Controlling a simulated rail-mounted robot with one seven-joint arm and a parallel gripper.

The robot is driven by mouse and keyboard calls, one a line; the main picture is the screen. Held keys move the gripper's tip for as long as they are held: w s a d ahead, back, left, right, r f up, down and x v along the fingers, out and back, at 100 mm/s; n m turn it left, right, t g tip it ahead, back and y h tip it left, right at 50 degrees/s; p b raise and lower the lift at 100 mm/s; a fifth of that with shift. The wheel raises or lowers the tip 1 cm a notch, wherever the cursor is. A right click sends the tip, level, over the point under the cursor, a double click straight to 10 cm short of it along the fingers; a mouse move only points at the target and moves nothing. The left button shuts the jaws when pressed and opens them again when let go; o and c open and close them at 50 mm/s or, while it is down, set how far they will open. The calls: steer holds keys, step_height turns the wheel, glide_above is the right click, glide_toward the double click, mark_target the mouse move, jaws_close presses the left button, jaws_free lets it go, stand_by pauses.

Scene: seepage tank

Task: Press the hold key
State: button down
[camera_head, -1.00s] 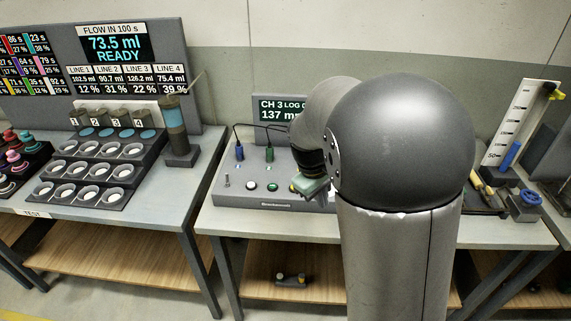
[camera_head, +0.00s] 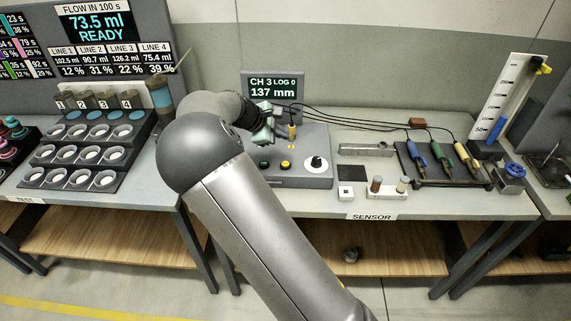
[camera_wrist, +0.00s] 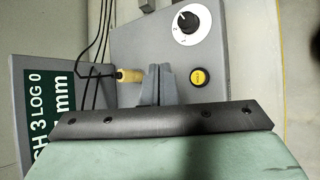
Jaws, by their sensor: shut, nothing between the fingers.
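The grey console (camera_head: 300,180) carries the keys. A yellow round key (camera_head: 285,165) and a green key (camera_head: 264,164) sit on its front part, left of a white dial (camera_head: 316,163). In the wrist view the yellow key (camera_wrist: 200,78) has dark lettering too small to read, so I cannot tell which key is hold. My gripper (camera_head: 268,130) is over the left part of the console. Its fingers (camera_wrist: 158,72) are shut and empty in the wrist view, beside a yellow plug (camera_wrist: 130,75) and apart from the yellow key. My arm hides the console's left end.
The display (camera_head: 272,88) behind the console reads CH 3 LOG 0, 137 mm. Dark cables run right to a rack (camera_head: 450,183) with several coloured probes.

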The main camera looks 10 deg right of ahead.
mark_target(282, 165)
steer(key=shift+f+b, duration=2.65)
steer(key=shift+f, duration=1.7)
steer(key=shift+f, duration=0.4)
steer(key=shift+f+b, duration=0.4)
steer(key=shift+r+p, duration=0.6)
steer(key=shift+r, duration=0.25)
steer(key=shift+r+p, duration=1.7)
steer(key=shift+r, duration=0.85)
